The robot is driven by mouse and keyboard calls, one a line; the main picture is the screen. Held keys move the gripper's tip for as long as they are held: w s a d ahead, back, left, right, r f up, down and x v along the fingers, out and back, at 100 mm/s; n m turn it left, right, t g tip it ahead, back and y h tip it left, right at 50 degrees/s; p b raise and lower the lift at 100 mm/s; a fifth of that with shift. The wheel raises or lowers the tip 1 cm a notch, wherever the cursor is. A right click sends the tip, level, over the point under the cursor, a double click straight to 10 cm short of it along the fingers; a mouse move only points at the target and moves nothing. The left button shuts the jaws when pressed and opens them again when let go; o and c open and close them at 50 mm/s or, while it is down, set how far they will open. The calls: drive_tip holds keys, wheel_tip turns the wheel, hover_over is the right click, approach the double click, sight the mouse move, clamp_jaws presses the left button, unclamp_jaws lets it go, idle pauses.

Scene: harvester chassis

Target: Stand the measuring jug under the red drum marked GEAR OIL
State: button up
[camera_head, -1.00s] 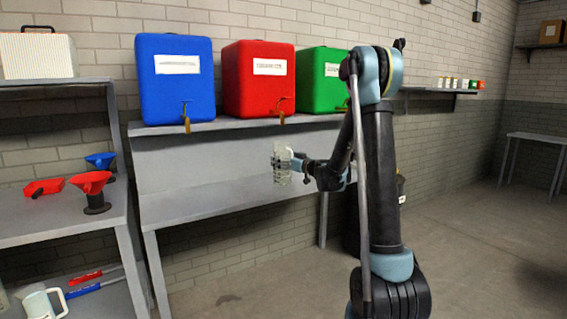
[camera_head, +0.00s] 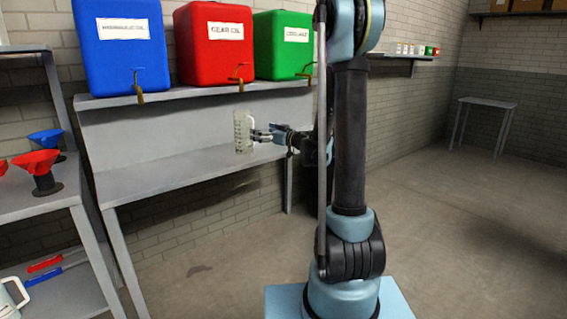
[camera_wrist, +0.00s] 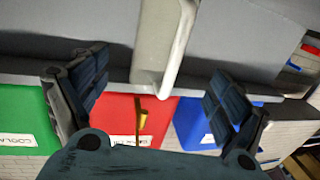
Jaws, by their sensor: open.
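The clear measuring jug (camera_head: 243,132) is upright in the head view, seemingly standing on the lower grey shelf (camera_head: 165,172) below the tap (camera_head: 238,74) of the red GEAR OIL drum (camera_head: 213,45). Its exact contact with the shelf is hard to see. My gripper (camera_head: 262,136) is open, just right of the jug on its handle side. In the wrist view, which is upside down, the jug (camera_wrist: 158,40) and its handle lie beyond and between my spread fingers (camera_wrist: 158,92). The red drum (camera_wrist: 118,118) and its brass tap (camera_wrist: 141,112) show past the jug's rim.
A blue drum (camera_head: 121,50) and a green drum (camera_head: 283,45) flank the red one on the upper shelf (camera_head: 190,101). A left bench (camera_head: 40,206) holds red and blue funnels. The lower shelf is bare left of the jug; open floor (camera_head: 450,220) lies at right.

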drive_tip(key=s+d+f+m+g+h, duration=0.1)
drive_tip(key=s+f+g+h, duration=0.15)
drive_tip(key=s, duration=0.85)
drive_tip(key=s+d+f+m+g+h, duration=0.1)
drive_tip(key=s+d+f+g+h, duration=0.2)
drive_tip(key=s, duration=0.7)
drive_tip(key=s+d+f+m+g+h, duration=0.1)
drive_tip(key=s+d+f+m+h, duration=0.1)
drive_tip(key=s+d, duration=0.3)
drive_tip(key=s+d+f+m+g+h, duration=0.2)
drive_tip(key=s+d+f, duration=0.3)
drive_tip(key=s, duration=0.5)
drive_tip(key=s+d+f+m+g+h, duration=0.2)
drive_tip(key=s+d+f+m+h, duration=0.1)
drive_tip(key=s, duration=0.5)
drive_tip(key=shift+s+d+f, duration=0.25)
drive_tip(key=shift+d+f, duration=0.25)
drive_tip(key=shift+d, duration=0.55)
drive_tip(key=shift+h, duration=0.25)
drive_tip(key=shift+w+f, duration=0.2)
drive_tip(key=shift+w, duration=0.3)
